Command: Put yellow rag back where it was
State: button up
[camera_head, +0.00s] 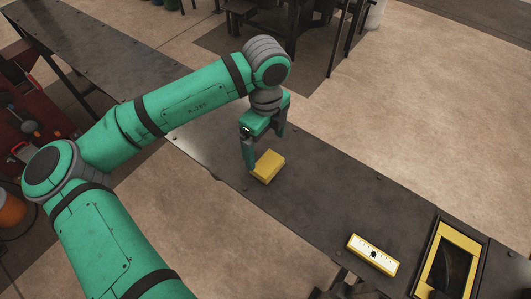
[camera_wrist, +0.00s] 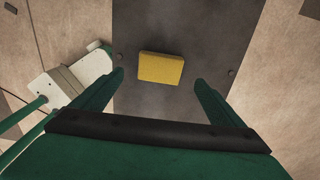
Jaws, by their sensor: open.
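The yellow rag (camera_head: 268,166) is a folded block-like piece lying on the dark metal bench (camera_head: 330,195) in the head view. In the wrist view the yellow rag (camera_wrist: 161,68) lies on the dark surface, a little beyond the fingertips and roughly centred between them. My gripper (camera_head: 265,158) is over the bench by the rag, pointing down. In the wrist view my gripper (camera_wrist: 159,77) has its two fingers spread wide with nothing held between them. In the head view one finger is close to the rag's left side; I cannot tell whether it touches.
A yellow and white level-like tool (camera_head: 372,255) lies on the bench at lower right. A yellow-framed dark tray (camera_head: 449,262) is beside it. The bench between rag and tool is clear. A red surface with tools (camera_head: 25,120) stands at far left.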

jog(key=shift+r, duration=2.05)
